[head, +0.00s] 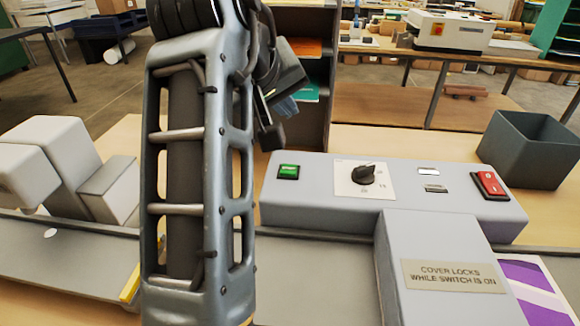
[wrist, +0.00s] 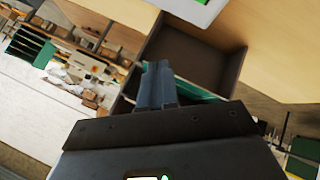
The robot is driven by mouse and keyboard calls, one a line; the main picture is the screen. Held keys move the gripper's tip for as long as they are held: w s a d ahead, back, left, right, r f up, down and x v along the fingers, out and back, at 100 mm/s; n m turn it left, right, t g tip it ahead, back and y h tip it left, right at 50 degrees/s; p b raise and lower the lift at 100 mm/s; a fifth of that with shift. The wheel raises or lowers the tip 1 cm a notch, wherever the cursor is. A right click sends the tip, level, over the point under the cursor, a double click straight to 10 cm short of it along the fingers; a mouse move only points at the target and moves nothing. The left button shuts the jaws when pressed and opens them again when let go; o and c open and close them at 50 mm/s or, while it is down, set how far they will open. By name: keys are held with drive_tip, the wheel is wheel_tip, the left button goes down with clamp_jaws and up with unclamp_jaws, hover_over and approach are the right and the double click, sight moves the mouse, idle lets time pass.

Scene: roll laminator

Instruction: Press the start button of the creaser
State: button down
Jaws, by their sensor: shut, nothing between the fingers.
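The machine (head: 310,217) is a grey unit with a raised control panel. A square green button (head: 288,172) sits at the left end of that panel. In the wrist view, a bit of pale panel with green on it (wrist: 201,2) shows at the top edge. My gripper (head: 287,107) is behind my arm in the head view, above and beyond the green button and apart from it. In the wrist view my gripper (wrist: 155,75) shows its fingers together with nothing between them. My arm hides part of the gripper in the head view.
A dial (head: 363,174) and a red rocker switch (head: 490,185) share the panel. A cover (head: 430,240) with a lock notice juts forward. A dark open bin (head: 532,150) stands right. A shelf unit (head: 318,20) rises behind the gripper. A grey device (head: 60,160) is left.

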drive_tip(key=b, duration=0.7)
hover_over(285, 171)
wheel_tip(285, 171, down, 7)
drive_tip(key=shift+r, duration=0.1)
drive_tip(key=shift+f, duration=1)
idle(0.8)
drive_tip(key=shift+f, duration=0.4)
